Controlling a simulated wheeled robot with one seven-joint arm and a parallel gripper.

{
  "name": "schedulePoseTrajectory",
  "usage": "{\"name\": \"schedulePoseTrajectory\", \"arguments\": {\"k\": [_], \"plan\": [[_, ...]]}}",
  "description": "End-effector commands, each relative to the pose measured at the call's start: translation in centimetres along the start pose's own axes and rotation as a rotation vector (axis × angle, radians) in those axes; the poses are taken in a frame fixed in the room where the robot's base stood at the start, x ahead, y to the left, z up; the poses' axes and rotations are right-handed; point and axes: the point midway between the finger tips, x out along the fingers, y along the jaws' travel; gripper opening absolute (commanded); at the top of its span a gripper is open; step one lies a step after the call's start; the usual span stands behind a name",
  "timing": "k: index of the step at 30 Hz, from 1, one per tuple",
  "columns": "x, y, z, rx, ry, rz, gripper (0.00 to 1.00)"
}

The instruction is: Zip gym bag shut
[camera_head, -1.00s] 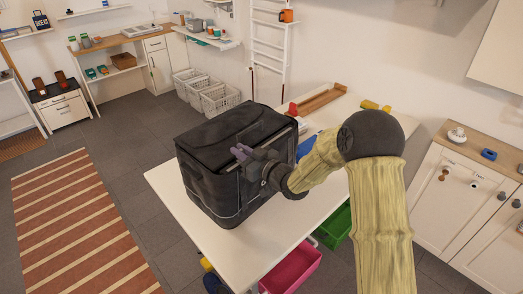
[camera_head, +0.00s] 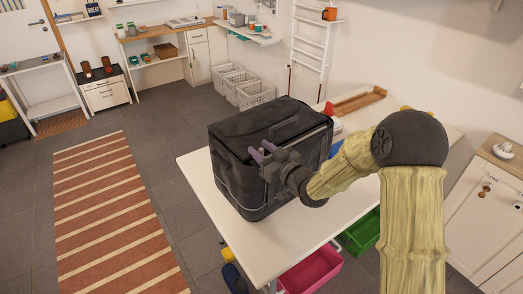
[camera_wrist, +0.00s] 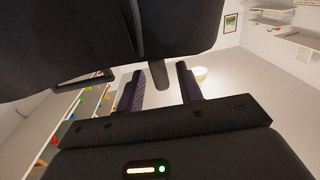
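The black gym bag (camera_head: 245,172) stands upright on the white table (camera_head: 290,240). Its top panel (camera_head: 262,122) lies flat over it; I cannot tell how far the zip is closed. My gripper (camera_head: 262,152) is at the bag's right-hand side, near the upper edge. In the wrist view, the dark bag (camera_wrist: 60,40) fills the upper part. The two purple-grey fingers of my gripper (camera_wrist: 160,88) are apart. A small dark tab (camera_wrist: 159,75), perhaps the zip pull, hangs from the bag between them, with gaps on both sides.
A wooden tray (camera_head: 358,103) and a red item (camera_head: 329,108) lie behind the bag. A pink bin (camera_head: 312,270) and a green bin (camera_head: 362,232) are below the table. A striped rug (camera_head: 115,215) lies on open floor at left. White baskets (camera_head: 255,94) stand by the wall.

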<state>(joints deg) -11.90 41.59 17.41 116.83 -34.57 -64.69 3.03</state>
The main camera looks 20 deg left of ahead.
Motion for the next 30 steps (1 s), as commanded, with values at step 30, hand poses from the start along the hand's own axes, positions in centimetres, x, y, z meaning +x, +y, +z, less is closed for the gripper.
{"name": "schedulePoseTrajectory", "arguments": {"k": [30], "plan": [[-14.6,0.0,0.2,0.0,-0.001,0.002,0.36]]}}
